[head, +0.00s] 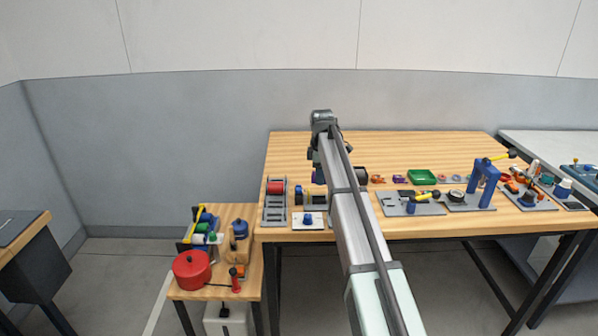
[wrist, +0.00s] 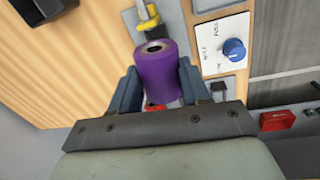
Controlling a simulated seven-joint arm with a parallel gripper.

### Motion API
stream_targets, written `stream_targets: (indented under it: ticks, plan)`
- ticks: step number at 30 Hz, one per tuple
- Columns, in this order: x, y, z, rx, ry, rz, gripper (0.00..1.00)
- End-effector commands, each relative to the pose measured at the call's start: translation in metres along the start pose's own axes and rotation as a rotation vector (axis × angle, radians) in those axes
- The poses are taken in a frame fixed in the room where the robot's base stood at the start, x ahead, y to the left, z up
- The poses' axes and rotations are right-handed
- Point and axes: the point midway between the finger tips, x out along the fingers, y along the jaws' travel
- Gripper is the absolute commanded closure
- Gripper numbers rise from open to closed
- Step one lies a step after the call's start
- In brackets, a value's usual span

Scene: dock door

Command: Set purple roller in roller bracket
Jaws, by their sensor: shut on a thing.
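The purple roller (wrist: 163,78) is between the two blue-grey fingers of my gripper (wrist: 158,84) in the wrist view. The gripper is shut on it, and the hollow end of the roller faces away from the palm. In the head view my gripper (head: 317,172) is over the left part of the main table, mostly behind my arm, and I cannot make out the roller there. A long grey frame (head: 274,213) with a red roller (head: 276,188) across it stands at the table's left edge. It may be the roller bracket, but I cannot tell for sure.
A white panel with a blue knob (wrist: 233,48) is right of the roller in the wrist view. A yellow-handled part (wrist: 148,22) is just beyond the roller. A lower side table holds a red pot (head: 192,270) and several rollers. The table's back is clear.

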Motion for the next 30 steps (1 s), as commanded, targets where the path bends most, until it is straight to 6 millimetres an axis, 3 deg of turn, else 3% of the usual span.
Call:
stream_targets:
  ticks: [1,9,17,30]
  plan:
    - [0.002,-0.005,0.004,-0.025,0.003,0.014,0.90]
    - [0.002,0.011,-0.001,-0.141,0.022,0.074,0.90]
    - [0.007,0.011,-0.001,-0.149,0.024,0.087,0.90]
    - [0.037,0.007,-0.001,-0.148,0.023,0.086,0.90]
